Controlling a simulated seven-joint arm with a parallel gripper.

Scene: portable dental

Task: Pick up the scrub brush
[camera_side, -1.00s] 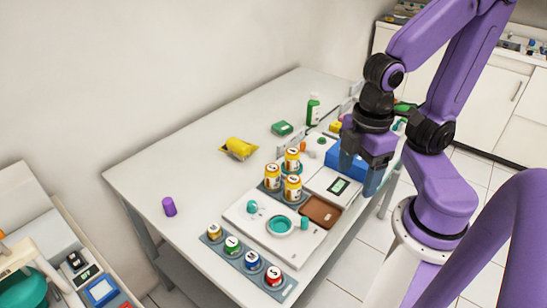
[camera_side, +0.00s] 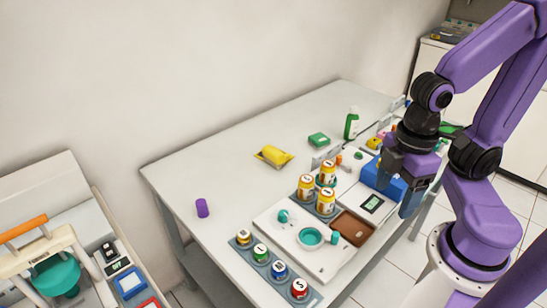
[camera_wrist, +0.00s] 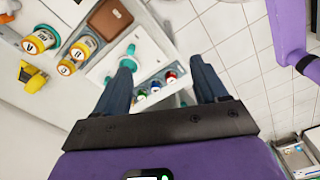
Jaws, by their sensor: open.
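I cannot pick out the scrub brush with certainty. A small green block (camera_side: 319,139) lies flat toward the back of the table, its details too small to read. A yellow object (camera_side: 273,155) lies nearer, left of the jars. My gripper (camera_side: 398,182) is open above the table's right edge, by the blue box, well to the right of both. In the wrist view my two fingers (camera_wrist: 163,75) are spread apart with nothing held between them. A yellow item also shows at the left of that view (camera_wrist: 33,76).
Yellow-and-white jars (camera_side: 326,202) stand mid-table. A white board with a teal ring (camera_side: 311,237), a brown tray (camera_side: 352,228) and a blue box (camera_side: 381,177) fill the right side.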

